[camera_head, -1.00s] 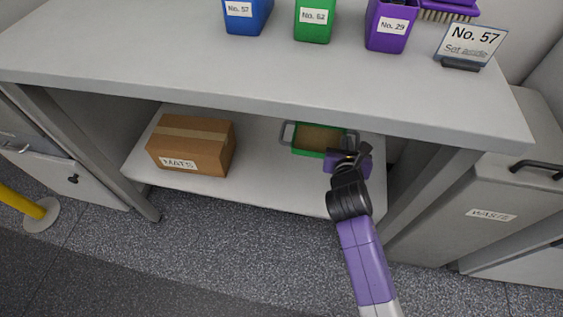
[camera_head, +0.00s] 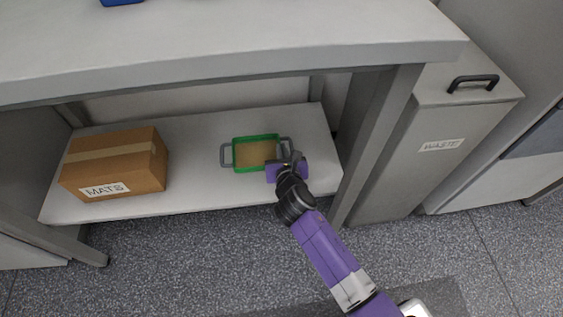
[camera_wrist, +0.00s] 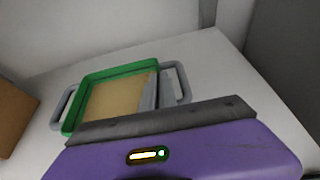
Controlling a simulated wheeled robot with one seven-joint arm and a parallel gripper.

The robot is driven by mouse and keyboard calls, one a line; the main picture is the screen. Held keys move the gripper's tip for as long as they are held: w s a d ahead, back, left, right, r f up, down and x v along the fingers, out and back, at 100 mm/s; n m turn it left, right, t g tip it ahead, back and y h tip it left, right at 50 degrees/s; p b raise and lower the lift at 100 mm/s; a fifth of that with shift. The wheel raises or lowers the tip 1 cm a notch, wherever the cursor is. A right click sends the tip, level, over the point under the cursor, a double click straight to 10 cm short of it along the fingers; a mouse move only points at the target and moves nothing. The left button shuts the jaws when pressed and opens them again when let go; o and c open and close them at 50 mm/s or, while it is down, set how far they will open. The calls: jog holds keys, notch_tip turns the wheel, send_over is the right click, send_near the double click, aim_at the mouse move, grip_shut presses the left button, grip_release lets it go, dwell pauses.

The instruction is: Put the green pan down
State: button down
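The green pan (camera_head: 236,165) is a shallow rectangular tray with a tan inside and a grey loop handle at each end. It is level at the lower shelf (camera_head: 205,130), right of its middle; I cannot tell whether its underside touches the shelf. My gripper (camera_head: 289,159) is at the pan's right end. In the wrist view, its grey fingers (camera_wrist: 156,91) look close together at the right rim of the pan (camera_wrist: 73,113), one inside and one outside, beside the right handle. The fingers partly hide that rim.
A cardboard box (camera_head: 115,166) marked MATS stands on the shelf's left part. The worktop (camera_head: 230,40) overhangs the shelf, and a table leg (camera_head: 375,125) stands to the right. A grey WASTE bin (camera_head: 425,165) is beyond it. Shelf between box and pan is clear.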

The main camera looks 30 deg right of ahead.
jog(key=shift+f+b, duration=1.35)
jog(key=shift+f, duration=0.7)
jog(key=shift+f, duration=0.15)
jog(key=c, duration=1.7)
grip_release()
jog(key=shift+s+r, duration=0.2)
jog(key=shift+r, duration=0.05)
jog(key=p+v, duration=0.4)
jog(key=v, duration=0.6)
jog(key=shift+s+r, duration=0.1)
jog(key=shift+r, duration=0.05)
jog(key=shift+s+a+r+p, duration=0.25)
jog(key=shift+s+p, duration=0.15)
jog(key=shift+s, duration=0.2)
